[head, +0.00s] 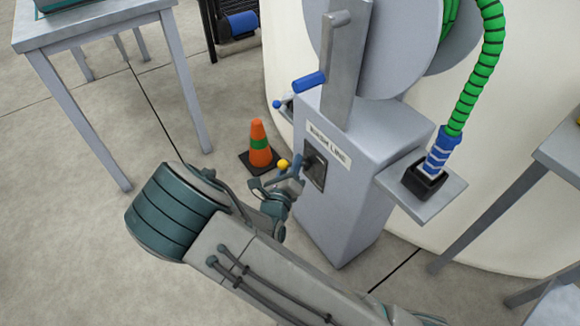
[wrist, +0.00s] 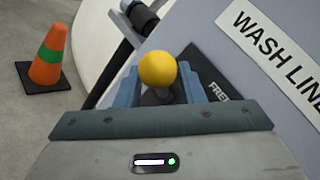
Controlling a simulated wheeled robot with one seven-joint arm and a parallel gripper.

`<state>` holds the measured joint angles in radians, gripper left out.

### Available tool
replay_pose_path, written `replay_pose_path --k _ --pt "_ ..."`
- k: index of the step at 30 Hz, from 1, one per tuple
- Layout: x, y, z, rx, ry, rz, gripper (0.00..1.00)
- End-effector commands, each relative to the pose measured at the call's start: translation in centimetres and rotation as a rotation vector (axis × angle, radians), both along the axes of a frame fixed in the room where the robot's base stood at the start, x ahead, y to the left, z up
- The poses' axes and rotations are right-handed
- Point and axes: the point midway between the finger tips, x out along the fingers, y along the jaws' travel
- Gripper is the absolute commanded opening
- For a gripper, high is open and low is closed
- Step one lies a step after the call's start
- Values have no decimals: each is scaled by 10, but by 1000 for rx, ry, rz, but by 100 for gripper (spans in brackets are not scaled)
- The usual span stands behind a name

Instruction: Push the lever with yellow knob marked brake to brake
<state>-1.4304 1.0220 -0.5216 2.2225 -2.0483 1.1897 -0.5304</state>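The yellow knob (head: 283,164) tops a short lever on the front face of the grey cabinet. In the wrist view the knob (wrist: 157,69) appears between my gripper's two blue fingers, with part of its dark shaft below. A dark plate (wrist: 212,75) behind it shows "FRE" at the right; no "brake" marking is readable. The plate (head: 314,165) also shows in the head view. My gripper (head: 287,185) is at the lever, its fingers apart on both sides. I cannot tell whether a finger touches the lever.
A green hose (head: 480,75) ends in a holder on the side shelf. An orange cone (head: 259,145) stands left. Tables (head: 90,28) flank the cabinet.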

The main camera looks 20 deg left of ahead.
Motion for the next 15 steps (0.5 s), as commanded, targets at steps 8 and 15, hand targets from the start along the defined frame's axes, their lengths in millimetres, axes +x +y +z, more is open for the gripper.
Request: replay_pose_path --k 8,15 --pt "4 0 1 0 -1 1 35" --pt "4 0 0 0 0 0 0"
